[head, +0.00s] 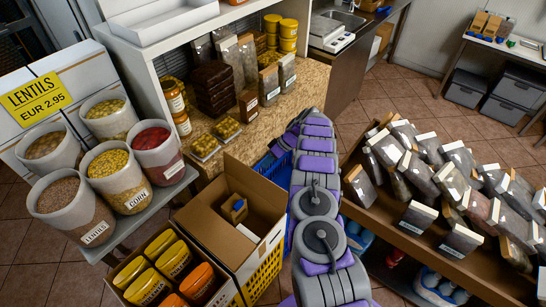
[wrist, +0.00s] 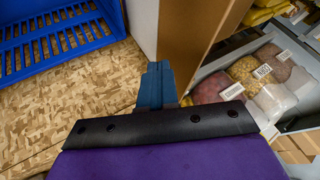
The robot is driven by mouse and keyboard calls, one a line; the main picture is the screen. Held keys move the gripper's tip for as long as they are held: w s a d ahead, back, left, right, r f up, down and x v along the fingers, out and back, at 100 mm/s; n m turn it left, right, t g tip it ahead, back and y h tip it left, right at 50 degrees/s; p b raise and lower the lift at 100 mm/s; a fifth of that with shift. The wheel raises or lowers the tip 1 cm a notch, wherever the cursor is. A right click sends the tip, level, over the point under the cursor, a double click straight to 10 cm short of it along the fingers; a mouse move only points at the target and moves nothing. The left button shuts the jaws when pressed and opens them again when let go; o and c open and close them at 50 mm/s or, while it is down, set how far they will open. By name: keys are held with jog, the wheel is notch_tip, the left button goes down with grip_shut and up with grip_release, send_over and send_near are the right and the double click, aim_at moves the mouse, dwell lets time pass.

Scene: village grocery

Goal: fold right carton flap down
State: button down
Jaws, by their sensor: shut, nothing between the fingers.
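The open brown carton (head: 205,222) stands left of my arm in the head view. A tall flap (head: 258,182) stands up at its far right side, and a pale flap or panel edge (head: 262,250) shows at its near right. I cannot tell which of these is the right flap. A small yellow-brown item (head: 233,209) is inside. My gripper's blue fingers (wrist: 157,85) are shut and empty in the wrist view. A tan cardboard-like panel (wrist: 188,35) rises just beyond the fingertips; contact is unclear. The head view does not show the fingertips clearly.
A blue crate (head: 272,166) lies behind the carton; a blue crate also shows in the wrist view (wrist: 60,40). A shelf of bags (head: 460,265) is on the right.

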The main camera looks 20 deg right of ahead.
jog(key=shift+s+a+r, duration=0.2)
jog(key=shift+s+a, duration=0.3)
jog(key=shift+a, duration=0.2)
jog(key=shift+s+a+r, duration=0.15)
jog(key=shift+s+a, duration=0.35)
jog(key=shift+a, duration=0.15)
jog(key=shift+s+a, duration=0.1)
